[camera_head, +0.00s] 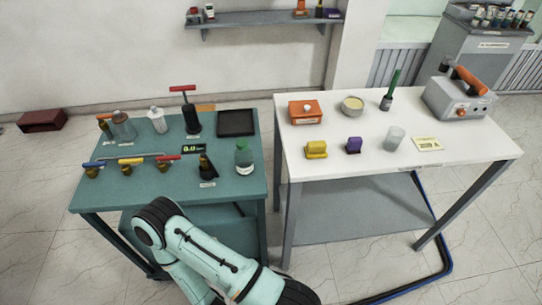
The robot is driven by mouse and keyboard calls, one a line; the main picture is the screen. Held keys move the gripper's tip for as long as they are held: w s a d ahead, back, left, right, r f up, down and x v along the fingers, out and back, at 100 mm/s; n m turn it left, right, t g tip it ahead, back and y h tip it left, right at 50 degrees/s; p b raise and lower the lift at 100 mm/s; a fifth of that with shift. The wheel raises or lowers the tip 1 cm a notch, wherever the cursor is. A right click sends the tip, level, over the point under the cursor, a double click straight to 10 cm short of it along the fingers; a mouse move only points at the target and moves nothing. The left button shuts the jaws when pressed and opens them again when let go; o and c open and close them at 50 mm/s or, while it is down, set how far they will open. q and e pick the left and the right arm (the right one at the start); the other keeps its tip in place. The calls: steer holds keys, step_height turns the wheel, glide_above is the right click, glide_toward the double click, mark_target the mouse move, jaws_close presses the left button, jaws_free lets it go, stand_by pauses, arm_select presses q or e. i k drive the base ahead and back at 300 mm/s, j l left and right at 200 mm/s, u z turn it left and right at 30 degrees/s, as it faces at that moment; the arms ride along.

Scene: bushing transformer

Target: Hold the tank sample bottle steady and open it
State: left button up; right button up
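A clear bottle with a green cap (244,157) stands upright at the right front of the green table (225,196); its cap looks on. A small dark bottle-like item (207,170) stands just left of it with a label at its foot. A glass jar (123,128) and a white-topped bottle (157,120) stand at the back left of the same table. The labels are too small to read, so I cannot tell for sure which is the tank sample bottle. One of my arms crosses the bottom of the view, but neither gripper shows.
Brass valves with coloured handles (125,167) line the table's left front. A red-handled pump-like tool (191,110) and a black tray (236,123) stand behind. A white table (460,148) on the right holds a beaker (394,139) and an orange box (305,112). A gap separates the tables.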

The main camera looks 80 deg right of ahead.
mark_target(244, 161)
steer(key=k+l+z, duration=0.1)
steer(key=z, duration=2.5)
